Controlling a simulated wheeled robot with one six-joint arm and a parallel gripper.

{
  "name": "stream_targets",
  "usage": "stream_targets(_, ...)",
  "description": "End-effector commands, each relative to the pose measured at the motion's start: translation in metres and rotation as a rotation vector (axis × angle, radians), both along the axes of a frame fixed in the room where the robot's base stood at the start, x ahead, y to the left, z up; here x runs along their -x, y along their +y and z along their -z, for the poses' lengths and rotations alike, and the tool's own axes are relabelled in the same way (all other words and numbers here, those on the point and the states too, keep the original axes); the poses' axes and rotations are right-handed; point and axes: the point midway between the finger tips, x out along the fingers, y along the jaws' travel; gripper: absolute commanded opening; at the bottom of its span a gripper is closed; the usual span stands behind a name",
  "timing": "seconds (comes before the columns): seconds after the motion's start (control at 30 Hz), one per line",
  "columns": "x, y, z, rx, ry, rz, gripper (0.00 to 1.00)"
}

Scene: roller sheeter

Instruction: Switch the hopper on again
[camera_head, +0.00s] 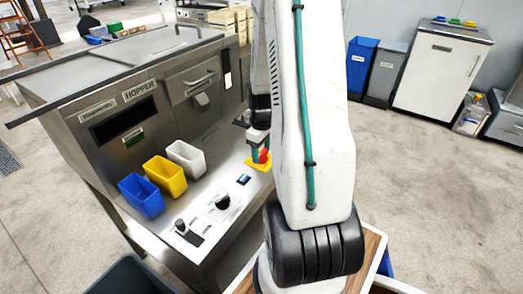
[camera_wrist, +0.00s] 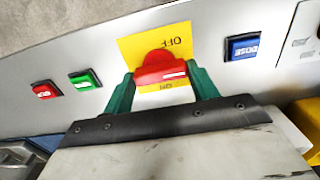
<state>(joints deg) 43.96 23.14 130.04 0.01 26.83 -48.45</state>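The hopper (camera_head: 120,120) is a steel cabinet with its name on a label at the left. Its red rotary switch (camera_wrist: 162,68) sits on a yellow plate (camera_wrist: 128,46) marked OFF and ON, with the lettering upside down in the wrist view. The switch's bar lies roughly level there, with a white mark towards its right end. My gripper (camera_wrist: 160,76) has a green finger at each end of the bar, very close to it. I cannot tell whether the fingers press on it. In the head view the red switch (camera_head: 263,156) is partly hidden by my gripper.
A blue DOSE button (camera_wrist: 243,46) is right of the switch in the wrist view. Green (camera_wrist: 84,80) and red (camera_wrist: 46,90) buttons lie left. Blue (camera_head: 141,196), yellow (camera_head: 166,176) and white (camera_head: 186,158) cups stand on the panel, near a black knob (camera_head: 222,201).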

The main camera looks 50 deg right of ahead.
Motion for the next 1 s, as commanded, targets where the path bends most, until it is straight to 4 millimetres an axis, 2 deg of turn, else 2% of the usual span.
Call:
stream_targets(0.27,-0.0001,-0.0002,-0.0004,0.000,0.000,0.042,0.35)
stream_targets(0.47,-0.0002,-0.0003,-0.0005,0.001,0.000,0.152,0.35)
stream_targets(1.0,-0.0004,-0.0005,-0.0008,0.001,-0.001,0.650,0.35)
